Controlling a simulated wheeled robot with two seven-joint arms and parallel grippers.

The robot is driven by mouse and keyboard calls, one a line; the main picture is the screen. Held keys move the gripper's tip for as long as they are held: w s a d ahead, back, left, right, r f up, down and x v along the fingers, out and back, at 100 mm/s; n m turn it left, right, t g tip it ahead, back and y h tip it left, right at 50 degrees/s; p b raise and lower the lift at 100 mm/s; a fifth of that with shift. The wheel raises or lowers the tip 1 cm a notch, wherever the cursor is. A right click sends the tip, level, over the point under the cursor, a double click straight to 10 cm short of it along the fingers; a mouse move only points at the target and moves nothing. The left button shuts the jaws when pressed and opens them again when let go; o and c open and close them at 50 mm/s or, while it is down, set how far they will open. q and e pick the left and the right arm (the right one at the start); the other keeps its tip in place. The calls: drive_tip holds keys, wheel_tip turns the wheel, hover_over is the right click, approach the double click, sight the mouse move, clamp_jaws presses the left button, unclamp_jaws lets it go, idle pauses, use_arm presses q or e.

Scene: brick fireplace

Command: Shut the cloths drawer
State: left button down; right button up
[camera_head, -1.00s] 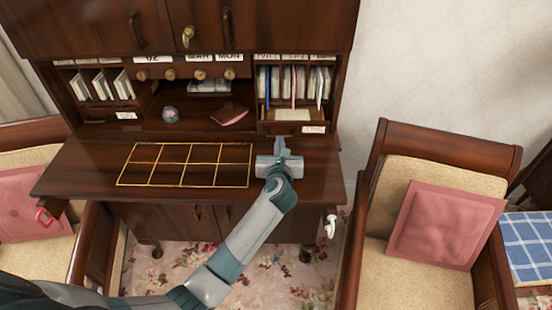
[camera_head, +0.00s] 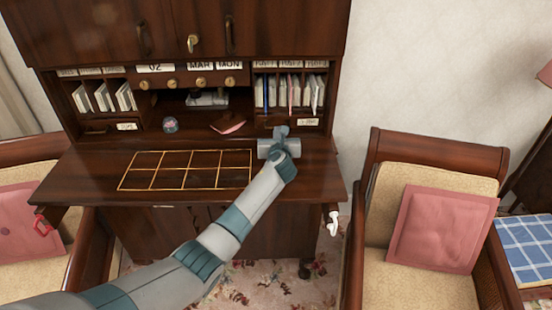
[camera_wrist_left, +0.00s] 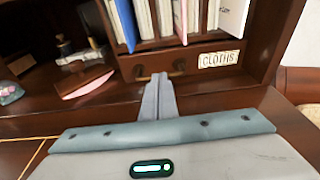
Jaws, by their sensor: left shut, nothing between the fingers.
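The cloths drawer (camera_head: 290,122) is a small dark wood drawer under the right pigeonholes of the desk. Its front looks about flush with the frame, and no inside shows. Its white CLOTHS label (camera_wrist_left: 218,59) and a small brass handle (camera_wrist_left: 179,67) show in the left wrist view. My left gripper (camera_head: 282,131) is shut and empty over the desk top, pointing at the drawer front. In the left wrist view, its fingertips (camera_wrist_left: 159,79) are at the front's lower part, left of the label. I cannot tell whether they touch it. My right gripper is not in view.
Upright papers (camera_head: 290,92) fill the slots above the drawer. The gold-lined desk top (camera_head: 90,175) is otherwise clear. A chair (camera_head: 437,150) stands right.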

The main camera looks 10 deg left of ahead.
use_arm(q)
drive_tip(key=shift+w+a+r, duration=0.15)
drive_tip(key=shift+r, duration=0.15)
drive_tip(key=shift+r, duration=0.1)
drive_tip(key=shift+s+d, duration=0.25)
drive_tip(key=shift+s, duration=0.3)
drive_tip(key=v, duration=0.5)
drive_tip(key=b+v, duration=0.1)
drive_tip(key=v, duration=0.4)
drive_tip(key=b+v, duration=0.1)
drive_tip(key=v, duration=0.3)
drive_tip(key=shift+s+d+f, duration=0.15)
drive_tip(key=shift+s+f, duration=0.05)
drive_tip(key=shift+s, duration=0.25)
drive_tip(key=shift+b+v, duration=0.35)
drive_tip(key=shift+v, duration=0.45)
